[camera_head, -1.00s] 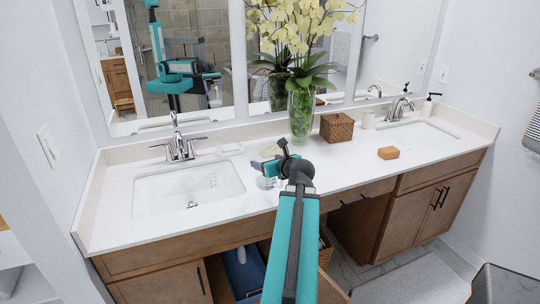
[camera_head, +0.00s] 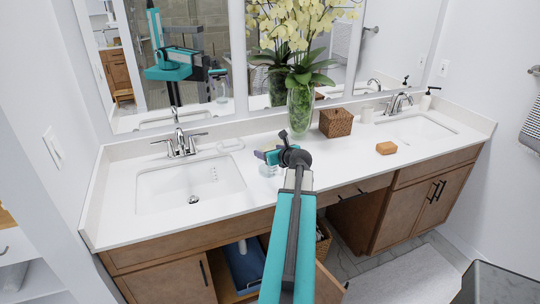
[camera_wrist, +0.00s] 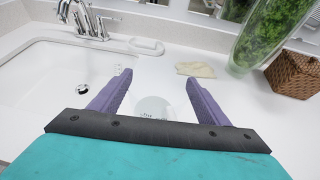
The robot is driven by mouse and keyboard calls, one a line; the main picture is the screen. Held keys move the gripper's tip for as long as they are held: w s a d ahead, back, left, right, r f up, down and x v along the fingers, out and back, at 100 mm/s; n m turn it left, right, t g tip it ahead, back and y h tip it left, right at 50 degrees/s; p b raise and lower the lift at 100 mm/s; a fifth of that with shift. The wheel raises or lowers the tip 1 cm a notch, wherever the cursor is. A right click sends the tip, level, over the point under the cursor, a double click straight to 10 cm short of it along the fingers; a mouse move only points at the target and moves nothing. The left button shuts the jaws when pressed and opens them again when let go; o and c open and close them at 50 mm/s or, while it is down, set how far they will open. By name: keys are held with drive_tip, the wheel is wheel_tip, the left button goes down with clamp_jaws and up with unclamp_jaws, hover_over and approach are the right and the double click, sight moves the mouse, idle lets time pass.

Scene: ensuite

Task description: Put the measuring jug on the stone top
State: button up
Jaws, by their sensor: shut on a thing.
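The measuring jug (camera_head: 268,170) is clear and faint, just right of the left sink. In the wrist view the clear jug (camera_wrist: 152,107) shows between the two purple fingers. My gripper (camera_head: 264,156) is shut on it and reaches over the white stone top (camera_head: 340,165); the purple fingers also show in the wrist view (camera_wrist: 157,88). The jug looks upright over the counter; I cannot tell whether its base touches the stone. Its lower part is hard to make out.
The left sink (camera_head: 190,186) with its faucet (camera_head: 180,145) is to the left. A glass vase (camera_head: 300,108) with yellow flowers, a woven box (camera_head: 336,122) and an orange-brown block (camera_head: 386,148) stand to the right. A pale flat thing (camera_wrist: 196,69) lies behind the jug. Counter front-right is clear.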

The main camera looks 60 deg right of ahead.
drive_tip(key=shift+w+d+f, duration=0.1)
drive_tip(key=shift+w+d, duration=0.2)
drive_tip(key=shift+d, duration=0.2)
drive_tip(key=shift+w+d, duration=0.3)
drive_tip(key=shift+d, duration=0.2)
drive_tip(key=shift+f+p, duration=0.1)
drive_tip(key=shift+p, duration=0.2)
drive_tip(key=shift+s+f+p, duration=0.1)
drive_tip(key=shift+f+p, duration=0.4)
drive_tip(key=shift+f, duration=1.25)
drive_tip(key=o, duration=1.5)
drive_tip(key=shift+o, duration=0.2)
drive_tip(key=b+v, duration=0.2)
drive_tip(key=v, duration=1)
drive_tip(key=shift+b, duration=0.4)
